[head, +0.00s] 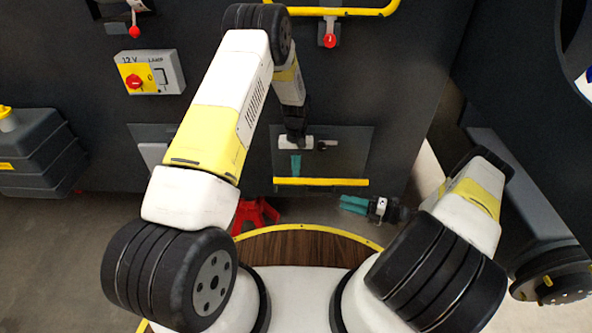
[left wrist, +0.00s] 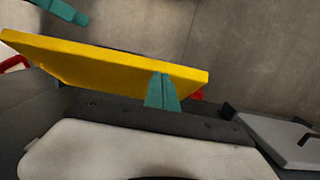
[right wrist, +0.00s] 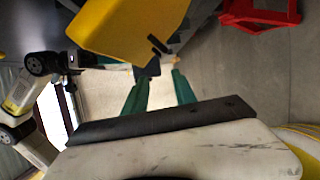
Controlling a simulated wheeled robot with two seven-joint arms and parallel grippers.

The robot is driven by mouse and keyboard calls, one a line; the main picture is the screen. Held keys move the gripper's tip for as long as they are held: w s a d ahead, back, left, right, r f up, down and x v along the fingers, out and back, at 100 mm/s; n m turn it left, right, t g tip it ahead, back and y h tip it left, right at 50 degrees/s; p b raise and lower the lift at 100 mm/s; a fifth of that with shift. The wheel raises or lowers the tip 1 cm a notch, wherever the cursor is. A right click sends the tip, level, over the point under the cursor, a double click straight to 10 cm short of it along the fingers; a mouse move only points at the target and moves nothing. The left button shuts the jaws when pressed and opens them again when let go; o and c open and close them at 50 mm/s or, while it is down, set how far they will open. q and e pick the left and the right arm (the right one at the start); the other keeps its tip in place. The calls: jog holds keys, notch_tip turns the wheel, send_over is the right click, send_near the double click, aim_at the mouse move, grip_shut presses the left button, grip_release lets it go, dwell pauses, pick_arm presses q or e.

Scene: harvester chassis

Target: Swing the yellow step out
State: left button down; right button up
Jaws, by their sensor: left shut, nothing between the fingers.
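The yellow step (head: 320,181) shows in the head view as a narrow horizontal bar low on the dark chassis panel. In the left wrist view it is a broad yellow plate (left wrist: 105,66). My left gripper (head: 296,168) points down just above the step, its teal fingers together and empty. In the left wrist view its fingertips (left wrist: 161,76) overlap the step's edge; I cannot tell whether they touch. My right gripper (head: 354,204) is below and right of the step, pointing left. In the right wrist view its fingers (right wrist: 157,78) are apart and empty, with the yellow step (right wrist: 130,25) above.
A red stand (head: 257,213) is on the floor below left of the step; it also shows in the right wrist view (right wrist: 260,12). A 12 V lamp box (head: 150,72) and a yellow handrail (head: 340,11) are higher on the chassis. A dark tank (head: 40,150) is at left.

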notch_tip(320, 180, up, 34)
jog(key=s+a+n+g+h, duration=0.25)
jog(key=n+g+h, duration=0.5)
jog(key=n, duration=1.45)
pick_arm(q)
jog(key=shift+s, duration=0.1)
pick_arm(e)
jog(key=s+r+n+t+h, duration=0.6)
jog(key=s+r+n+t, duration=0.1)
jog(key=s+r+n, duration=1)
notch_tip(320, 180, up, 2)
jog(key=s, duration=0.2)
jog(key=shift+s+n+t+h, duration=0.3)
jog(key=shift+s+t+h, duration=0.05)
jog(key=shift+s, duration=0.05)
